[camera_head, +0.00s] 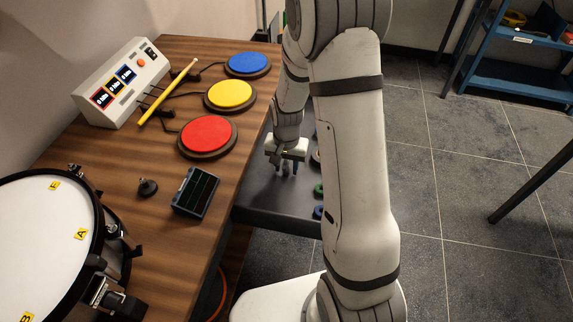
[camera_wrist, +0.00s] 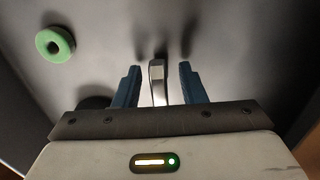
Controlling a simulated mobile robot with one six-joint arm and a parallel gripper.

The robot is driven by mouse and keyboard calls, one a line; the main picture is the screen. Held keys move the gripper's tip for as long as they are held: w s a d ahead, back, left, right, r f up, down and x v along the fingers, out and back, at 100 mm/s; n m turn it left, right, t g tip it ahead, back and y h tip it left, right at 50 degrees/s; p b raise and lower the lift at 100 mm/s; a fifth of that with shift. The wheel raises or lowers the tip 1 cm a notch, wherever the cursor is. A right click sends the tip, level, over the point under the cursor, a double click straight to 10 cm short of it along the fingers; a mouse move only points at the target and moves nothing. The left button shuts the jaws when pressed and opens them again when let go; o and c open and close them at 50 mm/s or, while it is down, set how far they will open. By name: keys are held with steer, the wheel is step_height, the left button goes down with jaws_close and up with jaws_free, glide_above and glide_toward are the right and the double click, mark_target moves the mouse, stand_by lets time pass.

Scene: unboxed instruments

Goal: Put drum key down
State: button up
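My gripper (camera_head: 284,168) points down over a dark grey surface (camera_head: 268,196) beside the wooden table. In the wrist view its two blue fingers (camera_wrist: 158,82) stand apart. A slim silver metal piece, which looks like the drum key (camera_wrist: 158,78), is between them, with a gap on each side. Its lower part is hidden by the gripper's body. I cannot tell whether it rests on the surface. In the head view I cannot make out the key.
A green ring (camera_wrist: 55,44) lies on the grey surface. The wooden table (camera_head: 140,215) holds a drum (camera_head: 40,240), red (camera_head: 207,133), yellow (camera_head: 229,94) and blue (camera_head: 248,63) pads, a control box (camera_head: 122,84), a yellow stick (camera_head: 167,92) and a dark box (camera_head: 196,191).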

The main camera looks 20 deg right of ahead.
steer(key=shift+r, duration=0.1)
step_height(320, 180, up, 12)
steer(key=p, duration=0.3)
steer(key=s+r+n, duration=0.2)
steer(key=s+r, duration=0.4)
steer(key=s, duration=0.3)
steer(key=s+r+n+t, duration=0.1)
steer(key=s+r+n, duration=0.2)
steer(key=s, duration=0.6)
step_height(320, 180, up, 3)
steer(key=shift+d+f+t, duration=0.1)
steer(key=shift+d+t, duration=0.05)
steer(key=shift+t, duration=0.15)
steer(key=shift+s, duration=0.1)
